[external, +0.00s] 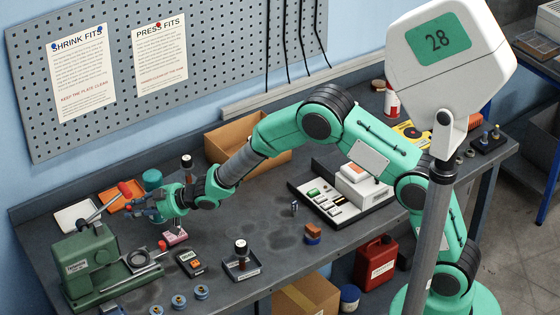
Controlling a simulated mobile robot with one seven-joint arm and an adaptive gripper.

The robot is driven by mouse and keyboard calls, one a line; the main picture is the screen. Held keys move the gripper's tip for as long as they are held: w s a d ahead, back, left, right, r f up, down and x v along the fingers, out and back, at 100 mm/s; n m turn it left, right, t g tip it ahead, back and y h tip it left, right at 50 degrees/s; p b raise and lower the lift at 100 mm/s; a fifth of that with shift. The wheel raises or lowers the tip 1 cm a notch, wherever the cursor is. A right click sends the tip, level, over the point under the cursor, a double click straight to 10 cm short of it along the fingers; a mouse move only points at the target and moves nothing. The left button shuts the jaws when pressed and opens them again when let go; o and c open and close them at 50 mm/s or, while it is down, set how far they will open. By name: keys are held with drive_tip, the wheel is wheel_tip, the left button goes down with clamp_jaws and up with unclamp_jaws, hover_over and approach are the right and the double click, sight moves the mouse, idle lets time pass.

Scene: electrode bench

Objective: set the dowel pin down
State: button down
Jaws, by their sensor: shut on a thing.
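My gripper (136,210) is at the left of the bench, just behind and right of the green arbor press (92,262). Whether the pin touches anything is hidden at this size. A small metal cylinder (294,208) stands apart on the middle of the bench.
A pink block (175,238), a dark handheld device (190,263) and a square tray (242,270) lie in front of my wrist. Several blue rings (179,301) line the front edge. Orange (122,197) and white (76,216) trays sit behind. The bench centre (255,215) is mostly clear.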

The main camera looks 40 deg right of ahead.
sight(138, 228)
drive_tip(key=shift+f+b, duration=0.6)
drive_tip(key=shift+f, duration=1.15)
drive_tip(key=shift+f, duration=0.15)
drive_tip(key=c, duration=1.9)
unclamp_jaws()
drive_tip(key=shift+o, duration=0.2)
drive_tip(key=shift+s+d+r, duration=0.2)
drive_tip(key=shift+r, duration=0.15)
drive_tip(key=p+v, duration=0.2)
drive_tip(key=v, duration=0.7)
drive_tip(key=shift+s+d+r, duration=0.1)
drive_tip(key=shift+v, duration=1)
